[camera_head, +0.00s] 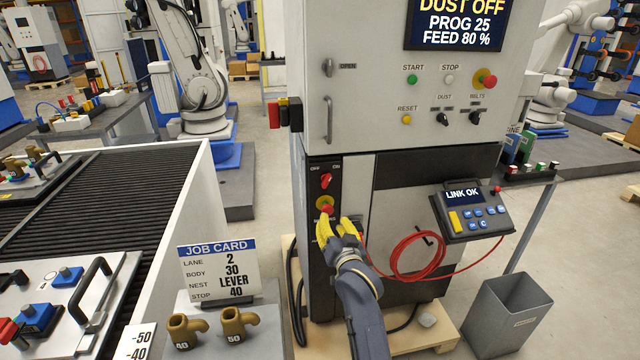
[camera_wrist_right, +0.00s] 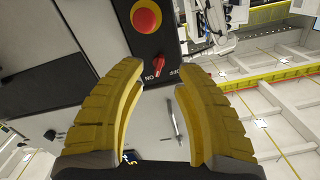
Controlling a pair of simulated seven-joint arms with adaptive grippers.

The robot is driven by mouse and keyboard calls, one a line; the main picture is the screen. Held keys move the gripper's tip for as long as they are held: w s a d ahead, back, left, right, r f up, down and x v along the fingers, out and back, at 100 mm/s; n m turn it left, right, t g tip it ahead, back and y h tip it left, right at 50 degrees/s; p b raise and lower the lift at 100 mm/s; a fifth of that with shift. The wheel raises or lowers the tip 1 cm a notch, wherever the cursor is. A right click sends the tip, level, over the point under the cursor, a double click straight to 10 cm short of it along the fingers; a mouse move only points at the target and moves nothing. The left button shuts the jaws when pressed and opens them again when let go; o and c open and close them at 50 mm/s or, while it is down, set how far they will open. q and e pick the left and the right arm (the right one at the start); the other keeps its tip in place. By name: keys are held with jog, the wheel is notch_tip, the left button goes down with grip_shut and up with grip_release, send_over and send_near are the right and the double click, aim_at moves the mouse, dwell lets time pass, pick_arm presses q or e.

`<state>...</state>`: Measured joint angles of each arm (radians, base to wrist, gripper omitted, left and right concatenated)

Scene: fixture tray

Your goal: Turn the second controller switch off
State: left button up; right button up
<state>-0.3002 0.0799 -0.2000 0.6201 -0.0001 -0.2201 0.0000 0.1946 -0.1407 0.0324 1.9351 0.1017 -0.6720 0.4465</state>
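A red rotary switch (camera_head: 326,181) with OFF and ON labels sits on the black strip of the lower cabinet, above a red emergency button on yellow (camera_head: 325,206). In the right wrist view the red switch (camera_wrist_right: 160,65) shows beyond the gap between the fingertips; its handle seems to lean towards ON. The emergency button (camera_wrist_right: 146,19) is near it. My right gripper (camera_head: 335,224) is open and empty, with yellow fingers just below the emergency button; I cannot tell whether it touches. The upper panel has DUST (camera_head: 442,119) and BELTS (camera_head: 476,115) knobs. My left gripper is out of view.
A screen (camera_head: 460,24) reads DUST OFF. A keypad box (camera_head: 473,211) reads LINK OK, with a red cable (camera_head: 412,235) looped beside my right arm. A job card (camera_head: 217,270) stands at the left. A grey bin (camera_head: 502,314) is at lower right.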

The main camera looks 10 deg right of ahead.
aim_at(327, 183)
notch_tip(327, 183, up, 5)
jog(key=s+d+m, duration=0.1)
jog(key=s, duration=0.1)
jog(key=shift+m+h, duration=0.3)
jog(key=shift+m, duration=0.3)
jog(key=w, duration=1.1)
jog(key=w+d, duration=0.1)
jog(key=w, duration=0.4)
jog(key=shift+w+d, duration=0.1)
jog(key=shift+w, duration=0.3)
jog(key=shift+o, duration=0.4)
grip_shut()
